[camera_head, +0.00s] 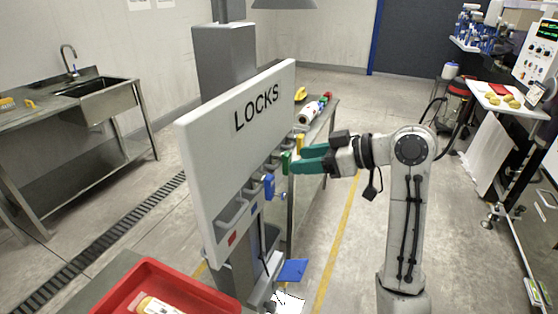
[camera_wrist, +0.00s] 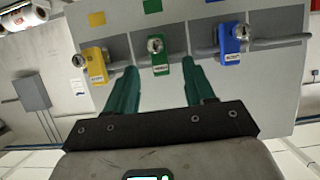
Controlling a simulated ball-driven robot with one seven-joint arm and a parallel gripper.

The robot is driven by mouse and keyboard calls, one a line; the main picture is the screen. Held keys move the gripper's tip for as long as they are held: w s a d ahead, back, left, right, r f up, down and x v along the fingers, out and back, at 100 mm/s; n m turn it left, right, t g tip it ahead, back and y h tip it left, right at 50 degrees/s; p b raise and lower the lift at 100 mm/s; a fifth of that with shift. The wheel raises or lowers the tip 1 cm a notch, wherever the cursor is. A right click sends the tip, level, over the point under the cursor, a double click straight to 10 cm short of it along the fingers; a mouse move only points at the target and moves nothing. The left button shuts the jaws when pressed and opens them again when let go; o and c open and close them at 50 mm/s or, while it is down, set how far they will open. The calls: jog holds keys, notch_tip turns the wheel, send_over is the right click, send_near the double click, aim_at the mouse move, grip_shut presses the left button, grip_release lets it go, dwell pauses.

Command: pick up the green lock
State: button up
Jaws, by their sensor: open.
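The green lock (camera_wrist: 160,66) hangs on a grey rail, below a green square on the lock board, in the wrist view. In the head view the green lock (camera_head: 286,161) shows on the board's right side, just left of my fingertips. My gripper (camera_wrist: 160,82) is open, with its two green fingers on either side of the green lock's lower part; whether they touch it I cannot tell. In the head view my gripper (camera_head: 297,160) reaches the board from the right. The white board (camera_head: 238,128) reads "LOCKS".
A yellow lock (camera_wrist: 96,66) hangs left of the green lock and a blue lock (camera_wrist: 229,44) hangs to its right, both close to my fingers. A red tray (camera_head: 190,276) stands at the front. A sink bench (camera_head: 110,92) stands at the left.

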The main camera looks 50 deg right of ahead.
jog(key=shift+x, duration=1.55)
grip_shut()
